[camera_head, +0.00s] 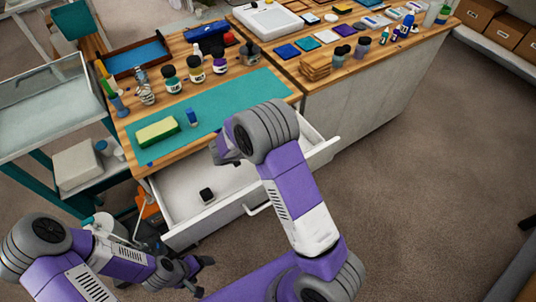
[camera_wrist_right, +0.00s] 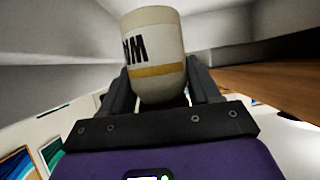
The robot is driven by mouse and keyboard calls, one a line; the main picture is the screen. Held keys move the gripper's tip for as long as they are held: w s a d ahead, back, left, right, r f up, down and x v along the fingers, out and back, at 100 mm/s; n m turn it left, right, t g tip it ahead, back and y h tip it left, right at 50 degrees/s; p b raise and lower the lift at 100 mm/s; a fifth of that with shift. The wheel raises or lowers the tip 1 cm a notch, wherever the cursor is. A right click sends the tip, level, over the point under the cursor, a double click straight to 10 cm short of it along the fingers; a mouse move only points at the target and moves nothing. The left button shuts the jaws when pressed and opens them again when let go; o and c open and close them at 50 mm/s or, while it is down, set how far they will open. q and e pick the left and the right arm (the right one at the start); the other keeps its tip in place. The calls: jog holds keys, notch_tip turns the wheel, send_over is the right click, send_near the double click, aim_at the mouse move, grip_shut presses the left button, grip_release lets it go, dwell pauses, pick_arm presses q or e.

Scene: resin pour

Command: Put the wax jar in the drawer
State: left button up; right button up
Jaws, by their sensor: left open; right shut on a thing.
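The wax jar (camera_wrist_right: 154,55) is cream-coloured with black letters and an orange band, and it fills the upper middle of the right wrist view. My right gripper (camera_wrist_right: 160,95) is shut on it, with a dark finger on each side. In the head view my right gripper (camera_head: 226,152) hangs over the back part of the open drawer (camera_head: 185,237), and the jar is hidden there by my arm. The white drawer is pulled out below the wooden worktop. My left gripper (camera_head: 198,273) is open and empty, low in front of the drawer.
A small black item (camera_head: 207,195) lies in the drawer, with bare floor around it. On the teal mat (camera_head: 235,98) above stand a yellow-green sponge (camera_head: 157,131) and a small blue bottle (camera_head: 192,118). Several jars (camera_head: 195,69) line the mat's back edge. A cart (camera_head: 60,110) stands left.

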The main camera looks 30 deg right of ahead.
notch_tip(320, 180, down, 4)
jog(key=shift+f+b, duration=0.25)
jog(key=shift+b, duration=0.55)
jog(key=shift+f, duration=0.1)
jog(key=shift+f, duration=0.15)
jog(key=o, duration=1.2)
jog(key=shift+c, duration=0.2)
jog(key=p+v, duration=0.3)
jog(key=v, duration=0.9)
